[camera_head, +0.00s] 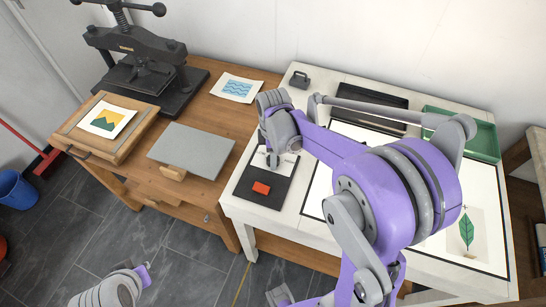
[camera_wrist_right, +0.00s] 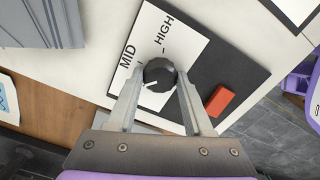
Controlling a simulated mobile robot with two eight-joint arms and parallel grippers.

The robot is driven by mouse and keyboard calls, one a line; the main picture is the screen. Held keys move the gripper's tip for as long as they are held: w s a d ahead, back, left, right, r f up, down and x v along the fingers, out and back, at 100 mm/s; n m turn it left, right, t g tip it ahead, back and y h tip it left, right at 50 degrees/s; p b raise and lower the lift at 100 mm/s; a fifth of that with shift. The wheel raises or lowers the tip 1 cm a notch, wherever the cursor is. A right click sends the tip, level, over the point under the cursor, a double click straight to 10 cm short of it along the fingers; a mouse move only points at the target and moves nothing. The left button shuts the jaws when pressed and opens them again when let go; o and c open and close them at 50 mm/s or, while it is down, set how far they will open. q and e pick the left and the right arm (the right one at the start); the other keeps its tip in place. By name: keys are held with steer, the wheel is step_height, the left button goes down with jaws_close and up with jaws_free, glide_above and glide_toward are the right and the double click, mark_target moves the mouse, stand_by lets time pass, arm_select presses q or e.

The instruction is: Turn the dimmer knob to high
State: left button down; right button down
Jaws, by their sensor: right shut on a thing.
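The dimmer knob (camera_wrist_right: 159,72) is black and round, on a white dial card (camera_wrist_right: 181,42) lettered MID and HIGH. Its white pointer mark shows at its lower left in the right wrist view, turned away from HIGH and below the MID lettering. My right gripper (camera_wrist_right: 158,80) is shut on the knob, one finger on each side. In the head view the right gripper (camera_head: 273,158) is over the dimmer's black plate (camera_head: 249,186), and the knob cannot be made out there. My left gripper is not in view; only part of my left arm shows at the bottom left.
A red block or switch (camera_head: 261,188) is on the black plate beside the card. The plate lies on a white table (camera_head: 238,208). A black tray (camera_head: 365,103) and a green tray (camera_head: 478,145) are at the back. A wooden bench with a press (camera_head: 137,45) stands left.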

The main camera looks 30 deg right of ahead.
steer(key=m+b, duration=0.1)
steer(key=m, duration=0.4)
steer(key=shift+m, duration=0.3)
steer(key=m+b, duration=0.1)
steer(key=m, duration=0.5)
steer(key=m+b, duration=0.1)
steer(key=m, duration=0.5)
steer(key=shift+m, duration=0.3)
arm_select(q)
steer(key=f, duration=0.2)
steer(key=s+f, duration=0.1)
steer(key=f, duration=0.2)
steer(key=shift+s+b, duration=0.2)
steer(key=shift+b, duration=0.2)
arm_select(e)
steer(key=m, duration=0.5)
steer(key=shift+c, duration=1.5)
jaws_free()
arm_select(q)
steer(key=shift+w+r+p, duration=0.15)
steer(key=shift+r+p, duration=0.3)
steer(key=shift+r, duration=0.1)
arm_select(e)
step_height(320, 180, up, 11)
